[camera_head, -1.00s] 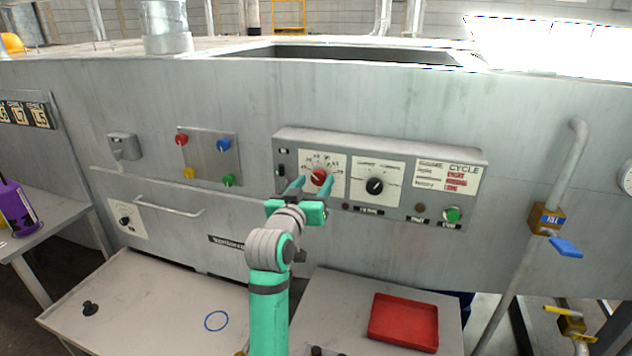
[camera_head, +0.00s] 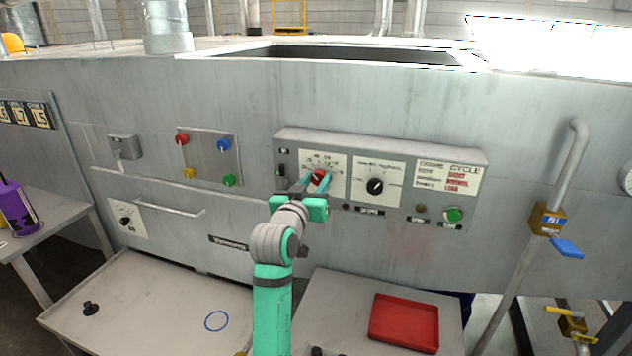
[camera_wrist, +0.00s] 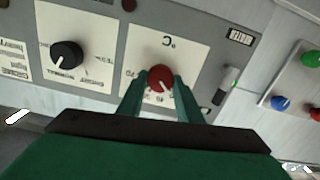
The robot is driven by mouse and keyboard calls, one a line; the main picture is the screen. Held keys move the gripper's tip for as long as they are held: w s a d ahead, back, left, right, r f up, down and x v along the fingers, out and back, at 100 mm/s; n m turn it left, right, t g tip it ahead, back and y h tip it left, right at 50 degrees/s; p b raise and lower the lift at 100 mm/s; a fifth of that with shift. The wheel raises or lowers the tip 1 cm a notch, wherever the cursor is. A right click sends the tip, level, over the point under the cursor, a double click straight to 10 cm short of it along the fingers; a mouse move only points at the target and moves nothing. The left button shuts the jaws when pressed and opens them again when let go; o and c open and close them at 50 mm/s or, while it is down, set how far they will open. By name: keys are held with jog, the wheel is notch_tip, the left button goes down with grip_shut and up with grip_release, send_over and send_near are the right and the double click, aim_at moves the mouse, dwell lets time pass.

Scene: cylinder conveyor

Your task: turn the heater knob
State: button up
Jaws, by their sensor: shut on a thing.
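The heater knob is the red knob (camera_head: 318,176) on a white dial plate marked °C, on the grey control panel. It also shows in the wrist view (camera_wrist: 160,78), with its pale pointer mark on the side toward my gripper. My gripper (camera_head: 317,183) has its two green fingers on either side of the red knob and is shut on it. In the wrist view the fingertips (camera_wrist: 160,82) flank the knob left and right. Part of the dial plate is hidden behind the fingers.
A black knob (camera_head: 375,186) sits on the plate to the right. A green button (camera_head: 453,215) is at the panel's lower right. A box with coloured buttons (camera_head: 209,157) is to the left. A red tray (camera_head: 403,322) lies on the table below.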

jog(key=m, duration=1.1)
jog(key=shift+s+f, duration=0.1)
jog(key=shift+s, duration=0.05)
jog(key=shift+d+m, duration=0.15)
jog(key=shift+m, duration=1.95)
jog(key=o, duration=1)
jog(key=shift+o, duration=0.2)
